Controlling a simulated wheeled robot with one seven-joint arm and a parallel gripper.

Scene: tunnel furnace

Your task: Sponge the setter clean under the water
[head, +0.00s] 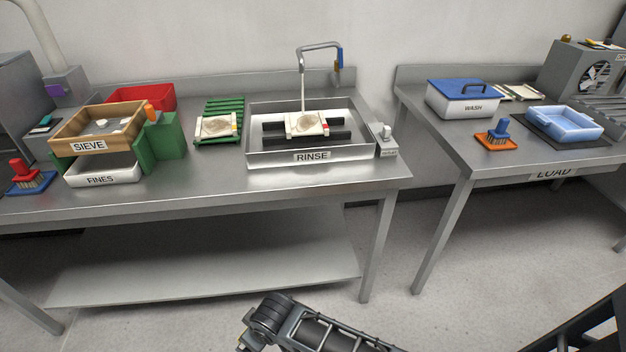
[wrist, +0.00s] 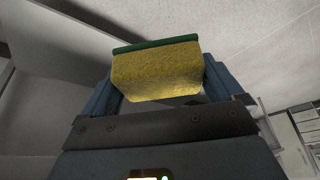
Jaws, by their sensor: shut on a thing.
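The setter (head: 307,124) is a pale, stained tile lying across dark bars in the sink marked RINSE (head: 265,157). A thin stream falls from the tap (head: 318,46) to its far side. My gripper (wrist: 160,82) is shut on a yellow sponge with a green pad (wrist: 156,74), seen in the wrist view. In the head view my arm is at the bottom, low and away from the bench, and the sponge is not visible there.
A second setter-like tile (head: 218,127) lies on a green rack (head: 221,106) left of the sink. Further left are the SIEVE box (head: 88,147) and FINES tray (head: 104,177). A small grey box (head: 386,143) is at the sink's right. A gap separates the right bench (head: 437,132).

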